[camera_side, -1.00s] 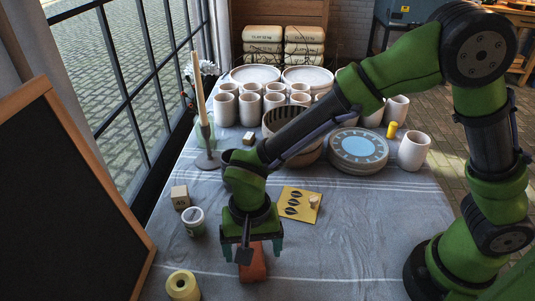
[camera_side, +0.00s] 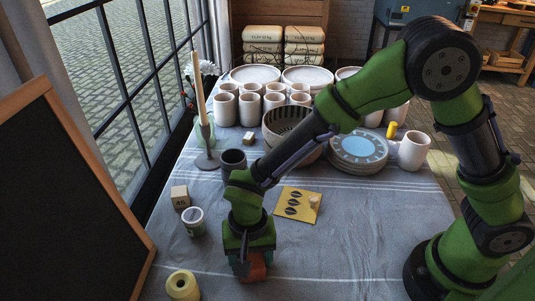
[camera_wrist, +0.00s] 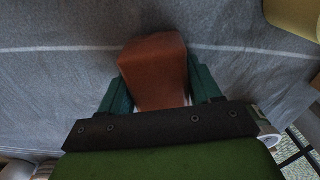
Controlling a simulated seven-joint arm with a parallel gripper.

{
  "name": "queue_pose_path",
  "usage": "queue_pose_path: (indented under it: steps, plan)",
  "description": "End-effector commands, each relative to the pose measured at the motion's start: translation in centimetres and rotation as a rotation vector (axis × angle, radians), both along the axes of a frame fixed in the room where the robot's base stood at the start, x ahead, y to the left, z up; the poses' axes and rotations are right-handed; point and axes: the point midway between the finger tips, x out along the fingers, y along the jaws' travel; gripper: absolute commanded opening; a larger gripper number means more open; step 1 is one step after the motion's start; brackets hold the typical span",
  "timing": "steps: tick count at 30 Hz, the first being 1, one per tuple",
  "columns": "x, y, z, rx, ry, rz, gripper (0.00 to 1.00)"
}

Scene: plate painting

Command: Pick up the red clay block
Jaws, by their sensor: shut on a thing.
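The red clay block (camera_side: 257,266) is a reddish-brown block at the front of the cloth-covered table. My gripper (camera_side: 249,268) is down at table height around it, with a finger on each side. In the wrist view the block (camera_wrist: 154,72) sits between the two teal fingers of my gripper (camera_wrist: 158,85), which is shut on it. Part of the block is hidden by the gripper in the side view. I cannot tell whether it is clear of the cloth.
A yellow ring-shaped roll (camera_side: 182,286), a small white jar (camera_side: 193,221), a wooden cube (camera_side: 180,197) and a yellow stencil card (camera_side: 297,205) lie nearby. Behind stand a dark cup (camera_side: 233,161), stacked plates (camera_side: 358,152) and several pale cups. The cloth (camera_side: 350,250) at front right is clear.

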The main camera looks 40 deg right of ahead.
Motion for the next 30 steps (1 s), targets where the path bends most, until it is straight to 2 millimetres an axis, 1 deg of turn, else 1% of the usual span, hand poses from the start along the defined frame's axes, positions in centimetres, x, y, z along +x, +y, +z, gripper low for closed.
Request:
queue_pose_path:
  steps: [2, 9, 13, 17, 21, 26, 30]
  plan:
    - [0.1, 0.1, 0.1, 0.002, -0.002, 0.000, 0.12]
    - [0.1, 0.1, 0.2, 0.002, -0.002, 0.000, 0.12]
    - [0.1, 0.1, 0.7, 0.002, -0.004, 0.001, 0.12]
    - [0.1, 0.1, 1.9, 0.004, -0.005, 0.001, 0.12]
    - [0.1, 0.1, 4.0, 0.004, -0.006, 0.001, 0.11]
    - [-2.6, -2.2, 4.0, 0.002, -0.001, 0.000, 0.11]
    - [-5.2, -4.5, 4.4, 0.002, -0.002, 0.001, 0.11]
